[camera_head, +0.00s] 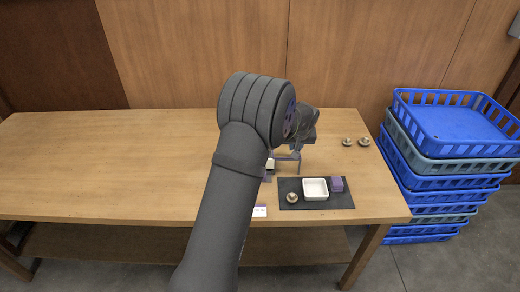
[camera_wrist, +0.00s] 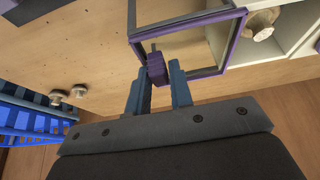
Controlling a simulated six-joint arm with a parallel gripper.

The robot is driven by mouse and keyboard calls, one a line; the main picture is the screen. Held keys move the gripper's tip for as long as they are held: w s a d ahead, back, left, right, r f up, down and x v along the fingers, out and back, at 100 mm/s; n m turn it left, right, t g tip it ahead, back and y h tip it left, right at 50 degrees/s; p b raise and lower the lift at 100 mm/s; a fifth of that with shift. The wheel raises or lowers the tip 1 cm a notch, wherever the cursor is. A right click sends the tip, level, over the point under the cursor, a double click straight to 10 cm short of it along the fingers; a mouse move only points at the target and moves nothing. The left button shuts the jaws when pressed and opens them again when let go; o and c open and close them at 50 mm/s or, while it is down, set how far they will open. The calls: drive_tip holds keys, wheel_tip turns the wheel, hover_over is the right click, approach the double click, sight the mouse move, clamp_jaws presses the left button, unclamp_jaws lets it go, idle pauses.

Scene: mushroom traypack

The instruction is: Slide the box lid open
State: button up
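The box lid (camera_wrist: 238,42) has a purple and grey frame with a clear window, and table wood shows through it in the wrist view. A purple handle (camera_wrist: 156,68) stands at its near edge. My gripper (camera_wrist: 160,72) has one blue-grey finger on each side of the handle and appears closed on it. The box (camera_wrist: 284,28) has white compartments and lies to the right of the lid window. A mushroom (camera_wrist: 262,24) is in an uncovered compartment. In the head view my arm hides most of the box; a white and purple corner (camera_head: 260,211) shows.
A dark mat (camera_head: 335,200) holds a white tray (camera_head: 316,197), a purple block (camera_head: 337,184) and a mushroom (camera_head: 292,197). Two mushrooms (camera_head: 347,142) (camera_head: 364,142) lie on the table at the back right. Stacked blue and grey crates (camera_head: 440,165) stand beside the table. The table's left is clear.

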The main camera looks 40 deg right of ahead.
drive_tip(key=shift+o, duration=1.1)
drive_tip(key=shift+s+a+f, duration=0.15)
drive_tip(key=shift+a+f, duration=0.15)
drive_tip(key=shift+d+v, duration=0.2)
drive_tip(key=shift+v, duration=1.95)
drive_tip(key=shift+r, duration=0.1)
drive_tip(key=shift+w, duration=0.2)
drive_tip(key=shift+x, duration=1.9)
drive_tip(key=shift+c, duration=0.2)
